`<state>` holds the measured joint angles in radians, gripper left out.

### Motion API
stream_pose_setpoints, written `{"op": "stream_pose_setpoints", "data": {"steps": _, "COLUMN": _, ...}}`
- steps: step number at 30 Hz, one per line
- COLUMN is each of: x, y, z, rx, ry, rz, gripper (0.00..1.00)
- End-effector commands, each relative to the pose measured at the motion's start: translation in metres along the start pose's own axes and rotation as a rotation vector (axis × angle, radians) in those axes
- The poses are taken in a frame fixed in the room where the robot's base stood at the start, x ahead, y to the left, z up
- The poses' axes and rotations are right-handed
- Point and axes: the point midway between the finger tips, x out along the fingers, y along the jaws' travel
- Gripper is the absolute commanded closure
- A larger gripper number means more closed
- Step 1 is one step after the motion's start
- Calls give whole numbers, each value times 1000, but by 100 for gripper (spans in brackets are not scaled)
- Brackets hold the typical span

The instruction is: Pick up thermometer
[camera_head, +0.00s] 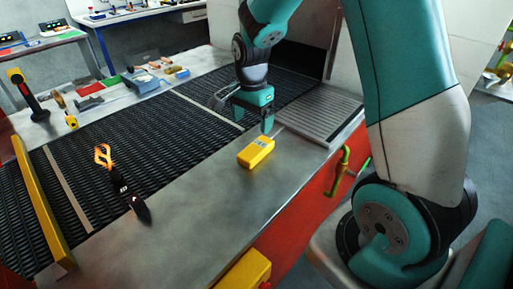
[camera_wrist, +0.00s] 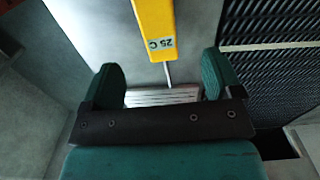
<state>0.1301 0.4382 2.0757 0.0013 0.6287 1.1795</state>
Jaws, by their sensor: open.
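The thermometer (camera_head: 256,152) has a yellow body with a label and a thin metal probe. It lies on the bare metal ledge beside the mesh belt, just in front of and below my gripper (camera_head: 253,115). In the wrist view the thermometer (camera_wrist: 155,32) shows at the top centre, its label reading 25 C. Its probe points down between the two fingers of my open gripper (camera_wrist: 161,78). The fingers stand apart on either side of the probe tip, and nothing is seen held. The far end of the thermometer is cut off by the top edge in the wrist view.
The dark mesh belt (camera_head: 140,140) runs behind the ledge (camera_head: 195,190). A ridged metal plate (camera_head: 318,112) lies right of my gripper. A green and yellow handle (camera_head: 344,170) juts from the red side.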

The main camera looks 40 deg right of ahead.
Motion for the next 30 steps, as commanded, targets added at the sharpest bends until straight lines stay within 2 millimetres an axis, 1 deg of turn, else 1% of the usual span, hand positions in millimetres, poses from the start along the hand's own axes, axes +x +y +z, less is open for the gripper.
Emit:
{"op": "stream_pose_setpoints", "data": {"steps": 1, "x": 11, "y": 1, "z": 1, "rx": -1, "ry": -3, "rz": 6, "gripper": 15}}
{"op": "stream_pose_setpoints", "data": {"steps": 3, "x": 25, "y": 1, "z": 1, "rx": -3, "ry": -3, "rz": 5, "gripper": 15}}
{"op": "stream_pose_setpoints", "data": {"steps": 6, "x": 40, "y": 0, "z": 2, "rx": -3, "ry": -2, "rz": 3, "gripper": 15}}
{"op": "stream_pose_setpoints", "data": {"steps": 14, "x": 60, "y": 2, "z": 4, "rx": -5, "ry": -2, "rz": 2, "gripper": 15}}
{"op": "stream_pose_setpoints", "data": {"steps": 18, "x": 80, "y": 6, "z": 9, "rx": -6, "ry": -3, "rz": 5, "gripper": 15}}
{"op": "stream_pose_setpoints", "data": {"steps": 21, "x": 95, "y": 5, "z": 8, "rx": -5, "ry": -2, "rz": 2, "gripper": 15}}
{"op": "stream_pose_setpoints", "data": {"steps": 25, "x": 103, "y": 5, "z": 8, "rx": -5, "ry": -1, "rz": -1, "gripper": 15}}
{"op": "stream_pose_setpoints", "data": {"steps": 30, "x": 104, "y": 4, "z": 8, "rx": -5, "ry": 0, "rz": -2, "gripper": 15}}
